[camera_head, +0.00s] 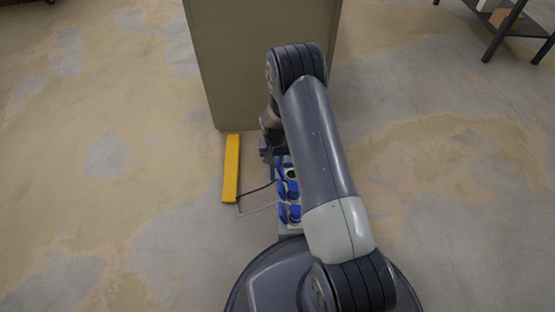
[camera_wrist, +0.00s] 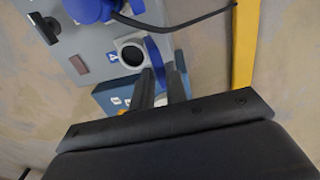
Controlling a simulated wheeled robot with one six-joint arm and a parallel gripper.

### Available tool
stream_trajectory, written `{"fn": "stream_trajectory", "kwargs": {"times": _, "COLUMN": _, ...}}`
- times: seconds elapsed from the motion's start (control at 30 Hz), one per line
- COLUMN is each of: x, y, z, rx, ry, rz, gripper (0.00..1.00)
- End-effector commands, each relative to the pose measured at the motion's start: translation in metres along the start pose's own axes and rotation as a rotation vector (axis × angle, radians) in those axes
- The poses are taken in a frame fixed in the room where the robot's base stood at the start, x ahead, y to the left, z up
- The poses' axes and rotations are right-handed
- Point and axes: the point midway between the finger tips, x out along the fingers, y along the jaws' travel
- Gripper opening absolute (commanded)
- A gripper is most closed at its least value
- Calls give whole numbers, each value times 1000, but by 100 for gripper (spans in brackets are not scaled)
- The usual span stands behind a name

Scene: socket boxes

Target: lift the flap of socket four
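Socket four (camera_wrist: 130,52) is a round pale ring with a dark centre on a grey panel, beside a blue label with a 4 (camera_wrist: 112,57). Its opening is uncovered. Its blue flap (camera_wrist: 153,50) stands to the right of the ring, seen nearly edge-on in the wrist view. My gripper (camera_wrist: 161,75) reaches up beside it with its two dark fingers apart. The flap's lower part shows at and behind the fingertips; I cannot tell whether they touch it. In the head view my gripper (camera_head: 273,150) is at the far end of the socket box (camera_head: 283,213), partly hidden by my arm.
Other blue flaps (camera_head: 293,190) line the box, and another blue cover (camera_wrist: 88,8) is at the wrist view's top. A dark cable (camera_wrist: 180,27) runs to a yellow bar (camera_head: 231,168) on the left. A large olive cabinet (camera_head: 225,60) stands behind.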

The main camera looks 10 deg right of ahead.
Motion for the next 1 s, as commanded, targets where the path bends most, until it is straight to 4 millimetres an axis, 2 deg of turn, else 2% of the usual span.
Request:
{"fn": "stream_trajectory", "kwargs": {"times": 0.17, "x": 0, "y": 0, "z": 0, "rx": 0, "ry": 0, "rz": 0, "gripper": 0}}
{"fn": "stream_trajectory", "kwargs": {"times": 0.67, "x": 0, "y": 1, "z": 0, "rx": 0, "ry": -2, "rz": -7, "gripper": 0}}
{"fn": "stream_trajectory", "kwargs": {"times": 1.0, "x": 0, "y": 15, "z": 1, "rx": 3, "ry": -6, "rz": -141, "gripper": 0}}
